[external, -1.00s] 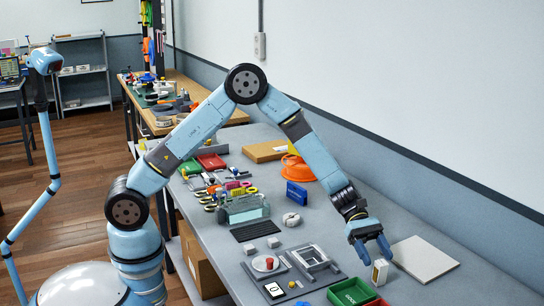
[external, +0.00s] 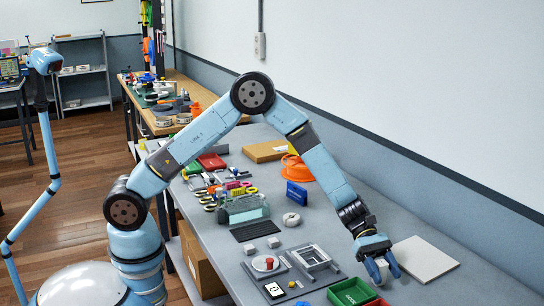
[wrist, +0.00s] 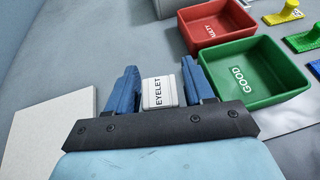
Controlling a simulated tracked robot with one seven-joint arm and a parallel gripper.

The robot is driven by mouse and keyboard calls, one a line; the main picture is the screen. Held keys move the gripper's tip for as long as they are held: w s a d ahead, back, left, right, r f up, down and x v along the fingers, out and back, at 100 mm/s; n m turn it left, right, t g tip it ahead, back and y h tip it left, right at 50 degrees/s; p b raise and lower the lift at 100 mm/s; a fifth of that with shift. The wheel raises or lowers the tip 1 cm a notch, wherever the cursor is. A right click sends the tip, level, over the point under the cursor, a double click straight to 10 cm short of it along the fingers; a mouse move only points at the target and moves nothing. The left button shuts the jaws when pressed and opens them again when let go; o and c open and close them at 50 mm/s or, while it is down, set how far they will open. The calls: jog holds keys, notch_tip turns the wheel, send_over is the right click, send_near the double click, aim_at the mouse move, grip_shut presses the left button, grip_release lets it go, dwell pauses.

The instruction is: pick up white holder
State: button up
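The white holder (wrist: 160,92), a small block lettered "EYELET", stands on the grey bench in the wrist view, between the two blue fingers of my gripper (wrist: 161,82). The fingers are spread, one on each side of it, with only narrow gaps. I cannot tell whether either finger touches it. In the external view my gripper (external: 383,272) points down at the bench, and the holder (external: 382,262) is partly hidden between the fingers.
A green bin (wrist: 244,72) marked "GOOD" and a red bin (wrist: 214,25) stand close to the right of my gripper in the wrist view. A flat pale board (external: 425,258) lies beside it. Grey fixtures (external: 312,257) are to the left in the external view.

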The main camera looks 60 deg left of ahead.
jog(key=c, duration=0.9)
